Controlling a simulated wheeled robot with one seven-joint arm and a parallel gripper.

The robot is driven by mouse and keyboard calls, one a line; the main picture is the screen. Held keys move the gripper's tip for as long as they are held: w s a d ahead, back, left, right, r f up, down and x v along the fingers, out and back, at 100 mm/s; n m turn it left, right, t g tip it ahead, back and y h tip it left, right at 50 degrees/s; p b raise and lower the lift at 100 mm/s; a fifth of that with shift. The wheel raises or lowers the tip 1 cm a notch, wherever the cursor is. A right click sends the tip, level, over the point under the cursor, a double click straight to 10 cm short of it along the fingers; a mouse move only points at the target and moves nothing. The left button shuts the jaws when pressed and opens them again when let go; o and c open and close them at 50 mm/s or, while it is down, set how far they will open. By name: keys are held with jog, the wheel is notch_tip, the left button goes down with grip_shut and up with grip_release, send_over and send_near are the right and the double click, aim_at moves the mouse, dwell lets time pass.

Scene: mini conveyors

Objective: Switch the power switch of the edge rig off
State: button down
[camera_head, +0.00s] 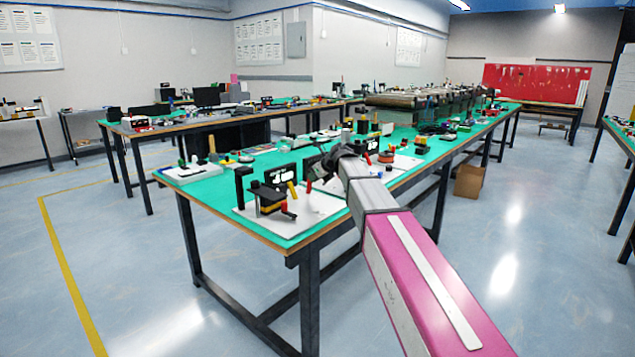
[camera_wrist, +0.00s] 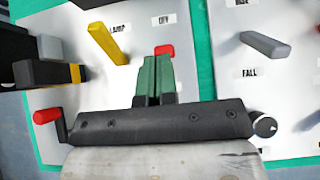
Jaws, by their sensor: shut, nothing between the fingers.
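A rig on a pale plate (camera_head: 322,204) stands at the near corner of the green table; it seems to be the edge rig. It carries a red lever (camera_head: 309,185), a yellow lever (camera_head: 292,190) and a red-handled crank (camera_head: 288,214). In the wrist view, the yellow lever (camera_wrist: 108,43) stands by a "LAMP" label. A red tip (camera_wrist: 164,50) shows just beyond my fingertips, below a label that seems to read "OFF"; its lower part is hidden. My gripper (camera_wrist: 158,60) is shut and empty, its green fingers close to the red tip; contact is unclear.
In the wrist view, a neighbouring plate (camera_wrist: 224,78) with a grey lever (camera_wrist: 265,45) and a "FALL" label lies to the right. Black blocks (camera_wrist: 45,72) stand at left. A conveyor (camera_head: 395,101) and other rigs fill the table farther back. A cardboard box (camera_head: 469,182) sits on the floor.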

jog(key=shift+w+a+r+g+h, duration=0.3)
jog(key=shift+w+a+g+h, duration=0.2)
jog(key=shift+w+a+h, duration=0.1)
jog(key=shift+w+a+g+h, duration=0.2)
jog(key=shift+a+g+h, duration=0.1)
jog(key=shift+a+h, duration=0.1)
jog(key=shift+w+a+r, duration=0.1)
jog(key=shift+w+a, duration=0.45)
jog(key=shift+a, duration=0.15)
jog(key=shift+d, duration=0.1)
jog(key=shift+r, duration=0.1)
jog(key=shift+r, duration=0.7)
jog(key=shift+s+d, duration=0.1)
